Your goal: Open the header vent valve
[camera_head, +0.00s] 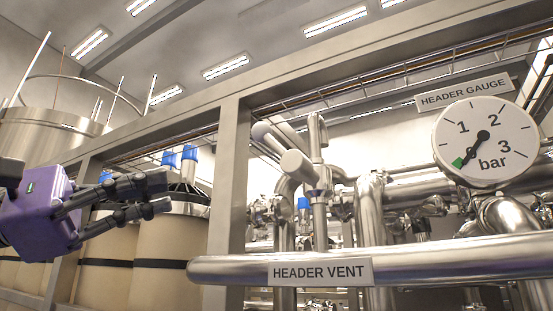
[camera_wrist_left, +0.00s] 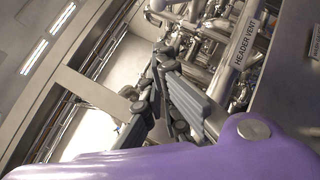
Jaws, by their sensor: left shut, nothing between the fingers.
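The horizontal steel header vent pipe (camera_head: 430,258) crosses the lower right of the head view. Its HEADER VENT label (camera_head: 320,272) also shows in the wrist view (camera_wrist_left: 245,42). Behind the pipe, a vertical fitting carries grey cylindrical handle-like parts (camera_head: 297,165); I cannot tell for sure that this is the vent valve. The round header gauge (camera_head: 486,143) has its needle near the green mark at lower left. My left gripper (camera_head: 162,193), with a purple body, is shut and empty, left of the fitting and apart from it. Its dark fingers show in the wrist view (camera_wrist_left: 165,75). My right gripper is not in view.
A grey vertical frame post (camera_head: 229,175) stands between my left gripper and the fitting. Beige tanks with dark bands (camera_head: 170,250) stand behind the gripper. A steel vessel (camera_head: 50,135) is at far left. Dense pipework fills the area right of the post.

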